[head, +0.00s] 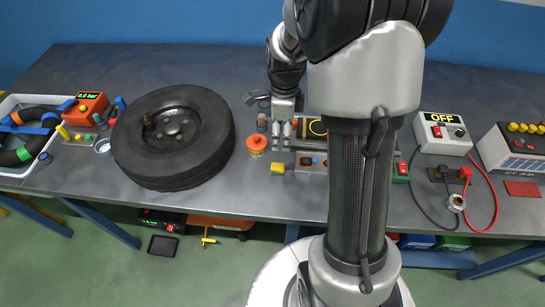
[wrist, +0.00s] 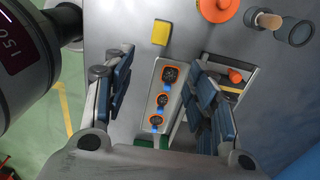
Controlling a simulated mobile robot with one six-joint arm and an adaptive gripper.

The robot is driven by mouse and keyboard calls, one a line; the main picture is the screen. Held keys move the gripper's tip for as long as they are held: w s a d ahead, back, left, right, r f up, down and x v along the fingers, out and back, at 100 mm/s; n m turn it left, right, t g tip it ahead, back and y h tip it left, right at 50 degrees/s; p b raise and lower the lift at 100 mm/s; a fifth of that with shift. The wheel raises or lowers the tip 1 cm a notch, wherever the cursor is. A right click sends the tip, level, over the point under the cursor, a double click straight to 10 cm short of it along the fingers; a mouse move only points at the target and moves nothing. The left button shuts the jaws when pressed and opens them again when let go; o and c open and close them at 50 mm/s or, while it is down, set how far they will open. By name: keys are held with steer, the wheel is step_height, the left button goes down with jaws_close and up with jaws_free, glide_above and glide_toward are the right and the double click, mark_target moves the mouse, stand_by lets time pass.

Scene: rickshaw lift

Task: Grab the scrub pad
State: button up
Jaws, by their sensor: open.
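Two things could be the scrub pad, and I cannot tell which. One is a small yellow block (head: 277,168) on the bench front, also in the wrist view (wrist: 161,32). The other is a flat dark red pad (head: 522,189) at the bench's far right, outside the wrist view. My gripper (head: 290,138) points down over the middle of the bench, its fingers apart and empty. In the wrist view my gripper (wrist: 165,80) straddles a panel with orange-ringed dials (wrist: 163,100); the yellow block lies beyond the fingertips. The dark red pad is far to the right.
An orange-topped can (head: 256,143) stands left of my gripper, beside a large tyre (head: 174,135). A white box marked OFF (head: 443,132) and a unit with yellow knobs (head: 512,150) stand right. My arm hides part of the bench. Cables lie left of the red pad.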

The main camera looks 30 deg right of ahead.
steer(key=b, duration=0.3)
glide_above(278, 166)
steer(key=f, duration=1)
steer(key=shift+s+d, duration=0.2)
steer(key=shift+d, duration=0.1)
steer(key=shift+w+a+f+b, duration=0.15)
steer(key=shift+f+b, duration=0.45)
steer(key=shift+f, duration=0.8)
steer(key=shift+w+a+f+b, duration=0.15)
steer(key=shift+f+b, duration=0.4)
steer(key=shift+f, duration=0.8)
steer(key=shift+s, duration=0.1)
steer(key=shift+c, duration=0.4)
steer(key=c, duration=1)
steer(key=shift+o, duration=0.2)
steer(key=shift+r, duration=0.1)
